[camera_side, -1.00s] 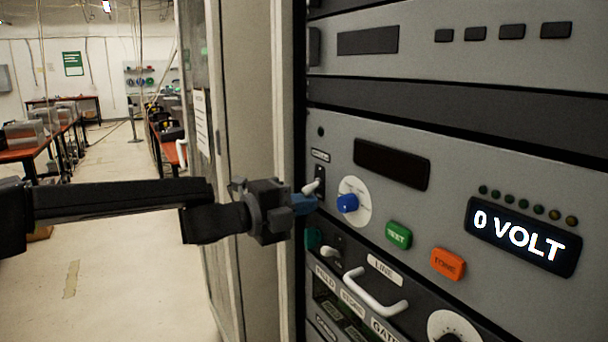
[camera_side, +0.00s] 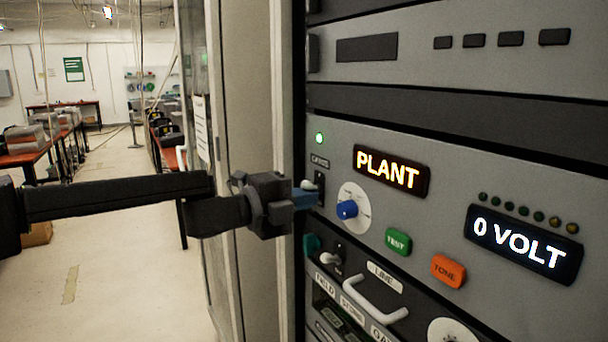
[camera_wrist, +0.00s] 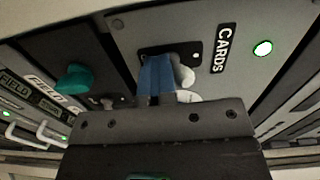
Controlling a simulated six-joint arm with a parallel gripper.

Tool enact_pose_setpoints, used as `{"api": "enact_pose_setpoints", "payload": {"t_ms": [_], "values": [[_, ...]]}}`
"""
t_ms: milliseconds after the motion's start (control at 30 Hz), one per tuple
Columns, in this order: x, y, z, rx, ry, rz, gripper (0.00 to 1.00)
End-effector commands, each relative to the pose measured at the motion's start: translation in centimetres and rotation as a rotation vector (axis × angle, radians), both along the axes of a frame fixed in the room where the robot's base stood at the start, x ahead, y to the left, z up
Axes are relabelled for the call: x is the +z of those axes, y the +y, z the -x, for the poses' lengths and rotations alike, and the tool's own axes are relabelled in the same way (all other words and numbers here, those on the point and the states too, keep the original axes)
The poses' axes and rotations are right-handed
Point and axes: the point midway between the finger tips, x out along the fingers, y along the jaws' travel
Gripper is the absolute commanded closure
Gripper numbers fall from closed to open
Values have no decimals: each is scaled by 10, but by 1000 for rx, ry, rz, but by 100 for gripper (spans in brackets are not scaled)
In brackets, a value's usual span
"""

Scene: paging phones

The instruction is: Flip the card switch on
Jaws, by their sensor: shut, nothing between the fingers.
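The card switch (camera_side: 319,186) is a dark plate with a pale lever at the left of the grey panel, under a small label. In the wrist view its label (camera_wrist: 222,48) reads CARDS, and the pale lever (camera_wrist: 184,76) shows beside my fingers. The round lamp (camera_side: 319,138) above it glows green, also in the wrist view (camera_wrist: 262,48). The display (camera_side: 391,172) reads PLANT in lit letters. My gripper (camera_side: 306,199) has blue fingertips, shut and empty, right at the switch; whether they touch the lever I cannot tell. They hide part of the switch plate.
A blue knob (camera_side: 347,209), a green TEST button (camera_side: 398,242) and an orange TONE button (camera_side: 447,270) lie to the right. A second display (camera_side: 521,242) reads 0 VOLT. Below is a drawer with a white handle (camera_side: 374,297). The aisle at left is open.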

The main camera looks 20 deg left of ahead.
Motion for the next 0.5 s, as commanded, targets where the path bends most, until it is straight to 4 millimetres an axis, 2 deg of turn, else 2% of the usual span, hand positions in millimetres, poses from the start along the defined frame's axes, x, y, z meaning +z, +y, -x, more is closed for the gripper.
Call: {"api": "enact_pose_setpoints", "payload": {"t_ms": [33, 500], "values": [[13, -2, 3, -11, -22, 15, 100], [3, 5, 8, -11, -25, 12, 100]]}}
